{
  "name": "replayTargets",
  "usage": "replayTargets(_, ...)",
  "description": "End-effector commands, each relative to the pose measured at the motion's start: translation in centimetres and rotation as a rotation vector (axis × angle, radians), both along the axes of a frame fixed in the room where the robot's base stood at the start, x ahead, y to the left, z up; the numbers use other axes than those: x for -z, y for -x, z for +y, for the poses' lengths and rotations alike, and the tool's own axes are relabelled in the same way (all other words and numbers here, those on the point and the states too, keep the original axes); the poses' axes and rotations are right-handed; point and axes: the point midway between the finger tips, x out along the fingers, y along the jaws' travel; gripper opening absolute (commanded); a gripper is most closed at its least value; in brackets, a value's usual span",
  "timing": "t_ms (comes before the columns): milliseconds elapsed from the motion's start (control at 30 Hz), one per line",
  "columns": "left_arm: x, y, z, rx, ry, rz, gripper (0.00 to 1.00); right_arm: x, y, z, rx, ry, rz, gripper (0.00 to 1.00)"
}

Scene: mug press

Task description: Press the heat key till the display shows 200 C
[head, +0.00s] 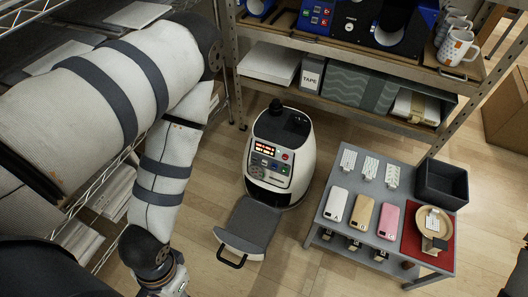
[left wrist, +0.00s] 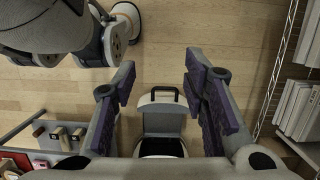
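A white-and-black machine (head: 284,150) stands on the floor in the middle of the head view. Its lit display (head: 264,148) shows orange-red characters too small to read. Small coloured keys (head: 270,164) sit below the display; I cannot tell which is the heat key. A grey drawer (head: 250,222) with a black handle sticks out of its front. My left gripper (left wrist: 160,95) is open and empty in the left wrist view, with the drawer and handle visible beyond its fingers. In the head view it is mostly cut off at the bottom edge. My right gripper is not in view.
A grey table (head: 325,222) with phone cases, a dark bin (head: 442,184) and a red mat (head: 412,242) stands to the right. A shelf (head: 345,52) behind holds blue machines and mugs (head: 456,46). A wire rack flanks the left. Wooden floor is clear around the drawer.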

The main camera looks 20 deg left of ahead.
Motion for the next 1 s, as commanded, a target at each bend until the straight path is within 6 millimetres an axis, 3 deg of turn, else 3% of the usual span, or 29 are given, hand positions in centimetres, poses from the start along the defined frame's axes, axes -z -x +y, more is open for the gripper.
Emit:
replayTargets(267, 0.0, 0.0, 0.0, 0.0, 0.0, 0.0, 0.4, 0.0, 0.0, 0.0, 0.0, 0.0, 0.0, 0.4)
replayTargets(433, 0.0, 0.0, 0.0, 0.0, 0.0, 0.0, 0.01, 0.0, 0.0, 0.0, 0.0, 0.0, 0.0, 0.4)
replayTargets(467, 0.0, 0.0, 0.0, 0.0, 0.0, 0.0, 0.0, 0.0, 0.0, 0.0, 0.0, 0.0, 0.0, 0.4)
replayTargets(1000, 0.0, 0.0, 0.0, 0.0, 0.0, 0.0, 0.0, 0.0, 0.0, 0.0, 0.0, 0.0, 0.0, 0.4)
